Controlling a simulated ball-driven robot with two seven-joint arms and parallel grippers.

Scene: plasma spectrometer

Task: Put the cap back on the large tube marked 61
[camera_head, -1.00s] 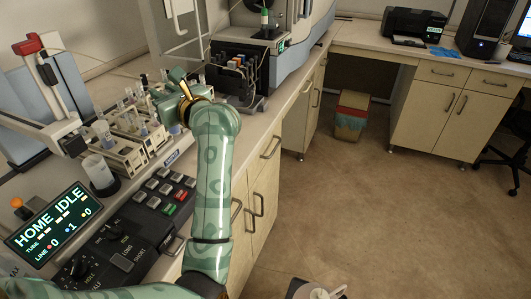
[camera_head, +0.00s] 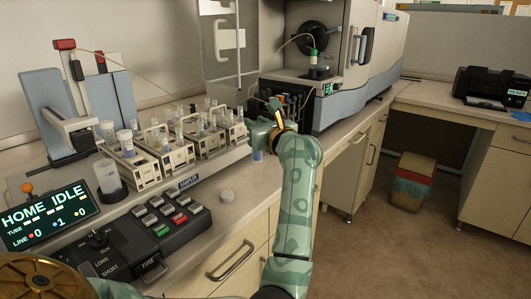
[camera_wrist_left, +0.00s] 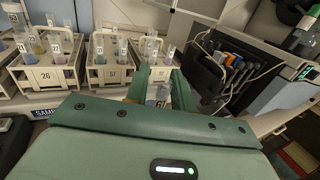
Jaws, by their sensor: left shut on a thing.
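My right gripper is not in view.
Several racks of numbered tubes (camera_head: 168,158) stand left of the gripper. A keypad panel (camera_head: 150,235) and display (camera_head: 47,215) are at the front left. The spectrometer (camera_head: 352,75) stands behind right.

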